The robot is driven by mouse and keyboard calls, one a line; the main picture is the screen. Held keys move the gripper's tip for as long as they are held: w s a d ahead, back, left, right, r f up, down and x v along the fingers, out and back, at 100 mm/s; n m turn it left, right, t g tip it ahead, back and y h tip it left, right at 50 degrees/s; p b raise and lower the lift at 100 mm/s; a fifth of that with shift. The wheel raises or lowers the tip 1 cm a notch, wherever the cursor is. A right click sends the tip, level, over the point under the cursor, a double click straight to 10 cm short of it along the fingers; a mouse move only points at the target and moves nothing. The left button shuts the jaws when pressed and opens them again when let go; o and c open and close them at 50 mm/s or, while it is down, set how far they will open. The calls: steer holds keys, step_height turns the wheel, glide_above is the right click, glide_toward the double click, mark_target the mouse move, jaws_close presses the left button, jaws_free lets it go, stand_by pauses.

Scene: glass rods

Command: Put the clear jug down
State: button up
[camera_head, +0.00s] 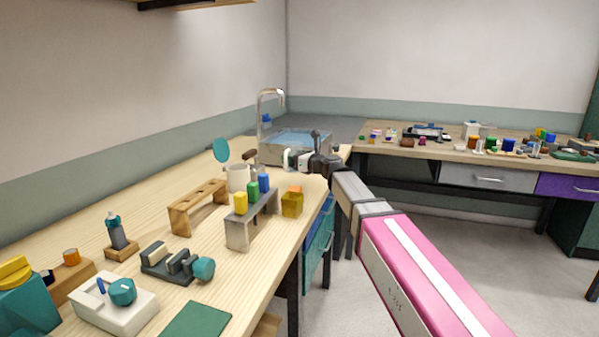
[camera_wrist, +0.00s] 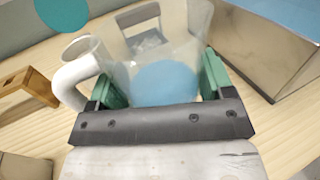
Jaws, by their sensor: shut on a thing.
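The clear jug (camera_wrist: 185,50) is see-through and sits between the two green fingers of my gripper (camera_wrist: 160,83) in the wrist view. A blue round patch shows through it. My gripper is shut on the jug. In the head view my gripper (camera_head: 303,160) is at the far end of the wooden bench, in front of the sink. The jug is hard to make out there. I cannot tell whether its base touches the bench.
A white mug (camera_wrist: 78,75) stands close on the left in the wrist view. The water-filled sink (camera_head: 299,145) is just behind my gripper. A wooden rack (camera_head: 198,203) and a grey rack of coloured bottles (camera_head: 239,234) stand nearer. A teal disc (camera_head: 221,150) rises behind.

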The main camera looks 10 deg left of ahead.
steer(key=w, duration=0.1)
steer(key=w+d+f, duration=0.1)
steer(key=f, duration=0.1)
steer(key=shift+w+d, duration=0.25)
steer(key=shift+w, duration=0.15)
steer(key=shift+f, duration=1.95)
steer(key=o, duration=1)
steer(key=shift+f, duration=0.1)
steer(key=shift+o, duration=0.2)
steer(key=shift+s+d, duration=0.2)
steer(key=shift+d, duration=0.05)
steer(key=v, duration=1.1)
steer(key=shift+d, duration=0.2)
